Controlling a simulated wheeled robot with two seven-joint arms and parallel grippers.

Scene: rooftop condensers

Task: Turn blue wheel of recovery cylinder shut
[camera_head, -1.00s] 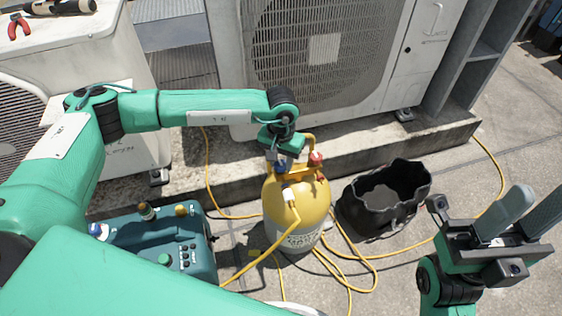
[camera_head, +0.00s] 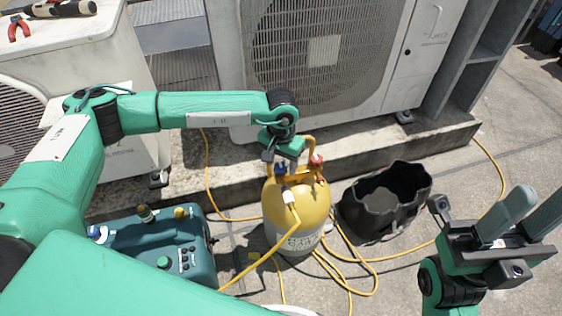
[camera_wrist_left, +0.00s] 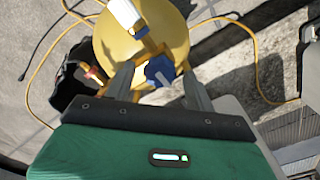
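The yellow recovery cylinder (camera_head: 300,205) stands upright on the paving, mid-view. Its blue wheel (camera_head: 281,169) is on top, partly hidden by my left gripper (camera_head: 280,165). In the left wrist view the blue wheel (camera_wrist_left: 160,70) lies between the two fingertips of my left gripper (camera_wrist_left: 160,78). The fingers are apart, with a visible gap on each side of the wheel. My right gripper (camera_head: 526,205) is open and empty at the lower right, well away from the cylinder.
A red wheel (camera_head: 316,160) sits beside the blue one on the cylinder. Yellow hoses (camera_head: 340,268) loop over the ground. A black bag (camera_head: 385,205) stands right of the cylinder, a teal machine (camera_head: 160,250) left. A condenser (camera_head: 320,60) on a concrete ledge is behind.

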